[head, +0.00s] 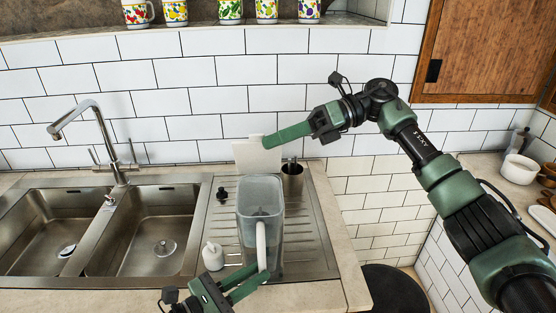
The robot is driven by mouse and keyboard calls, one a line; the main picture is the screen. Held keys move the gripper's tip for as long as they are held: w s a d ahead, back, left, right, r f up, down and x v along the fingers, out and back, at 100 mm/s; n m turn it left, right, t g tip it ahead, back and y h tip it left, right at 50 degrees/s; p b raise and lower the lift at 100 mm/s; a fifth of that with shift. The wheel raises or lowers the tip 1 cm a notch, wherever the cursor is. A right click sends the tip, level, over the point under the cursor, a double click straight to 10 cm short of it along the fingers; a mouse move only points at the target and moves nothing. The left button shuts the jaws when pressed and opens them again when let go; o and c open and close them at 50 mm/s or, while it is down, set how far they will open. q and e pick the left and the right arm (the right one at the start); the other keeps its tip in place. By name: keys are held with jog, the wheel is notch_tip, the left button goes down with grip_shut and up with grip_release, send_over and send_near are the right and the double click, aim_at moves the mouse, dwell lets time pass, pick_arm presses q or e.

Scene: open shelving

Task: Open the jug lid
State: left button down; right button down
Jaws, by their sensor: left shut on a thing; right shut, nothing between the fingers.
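The clear grey jug (246,225) stands upright on the ribbed drainboard, and I look down into its open top. Its white handle (261,245) faces the front. A white lid (255,158) stands up behind the jug's far rim; I cannot tell its hinge clearly. My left gripper (262,277) is shut on the lower part of the jug's handle. My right gripper (270,142) is shut and empty, its fingertips at the lid's upper right edge; the picture does not settle whether they touch it.
A metal cup (292,178) stands right of the lid, close to the jug. A white soap bottle (213,257) is left of the jug. A double sink (160,232) with a tall faucet (102,145) fills the left. A shelf of patterned mugs (230,11) is above.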

jog(key=shift+w+r, duration=0.3)
jog(key=shift+w, duration=0.35)
jog(key=shift+w+r, duration=0.25)
jog(key=shift+w, duration=0.35)
jog(key=shift+w+r, duration=0.3)
jog(key=shift+w, duration=0.35)
